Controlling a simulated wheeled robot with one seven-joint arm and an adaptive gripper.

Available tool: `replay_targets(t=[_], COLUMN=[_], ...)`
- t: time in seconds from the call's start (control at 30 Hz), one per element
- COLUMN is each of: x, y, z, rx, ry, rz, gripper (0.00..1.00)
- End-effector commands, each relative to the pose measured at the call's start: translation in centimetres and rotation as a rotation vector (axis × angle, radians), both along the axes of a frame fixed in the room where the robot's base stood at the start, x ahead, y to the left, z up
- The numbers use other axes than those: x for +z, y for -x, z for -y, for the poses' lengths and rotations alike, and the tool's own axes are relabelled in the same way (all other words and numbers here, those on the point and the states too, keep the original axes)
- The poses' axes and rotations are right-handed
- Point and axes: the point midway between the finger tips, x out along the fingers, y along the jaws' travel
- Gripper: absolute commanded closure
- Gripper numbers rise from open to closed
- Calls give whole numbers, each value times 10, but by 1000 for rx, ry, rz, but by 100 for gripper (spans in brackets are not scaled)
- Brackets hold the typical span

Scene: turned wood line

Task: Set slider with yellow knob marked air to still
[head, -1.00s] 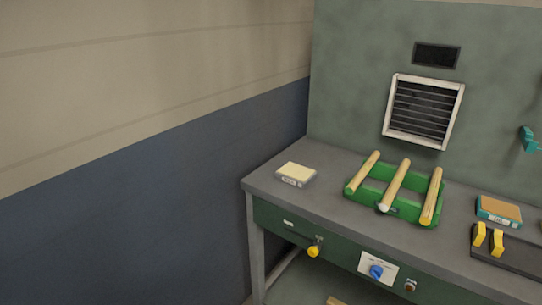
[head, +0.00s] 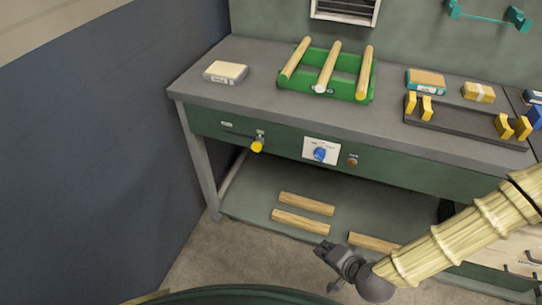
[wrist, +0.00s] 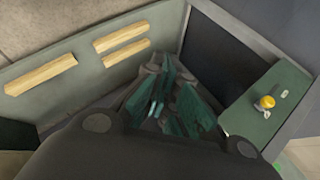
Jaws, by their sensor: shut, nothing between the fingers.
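The slider's yellow knob (head: 257,146) stands out from the green front panel of the bench, at the right end of a short dark slot, with small labels by it too small to read. The knob also shows in the wrist view (wrist: 267,102) at the right, on the green panel. My gripper (head: 324,250) is shut and empty, in front of the bench and below the panel, to the right of the knob and apart from it.
A blue knob (head: 320,154) on a white plate and a brown button (head: 352,161) sit right of the slider. Wood strips (head: 306,204) lie on the lower shelf. A green rack (head: 347,86) with dowels and a pale block (head: 226,72) stand on the bench top (head: 200,90). A blue wall is at left.

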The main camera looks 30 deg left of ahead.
Motion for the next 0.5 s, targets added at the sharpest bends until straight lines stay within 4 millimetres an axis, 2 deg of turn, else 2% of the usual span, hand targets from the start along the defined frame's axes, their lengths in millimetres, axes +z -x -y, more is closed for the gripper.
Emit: replay_targets(t=[0.03,0.1,0.2,0.33,0.4,0.5], x=[15,50,98,147,164,176], y=[-18,-40,-64,-83,-88,-93], z=[-31,-67,-107,-136,-145,-152], rx=[-17,-42,-66,-86,-92,-96], ry=[-88,-206,-351,-484,-526,-557], rz=[36,79,129,169,181,190], gripper=[100,100,100,100,100,100])
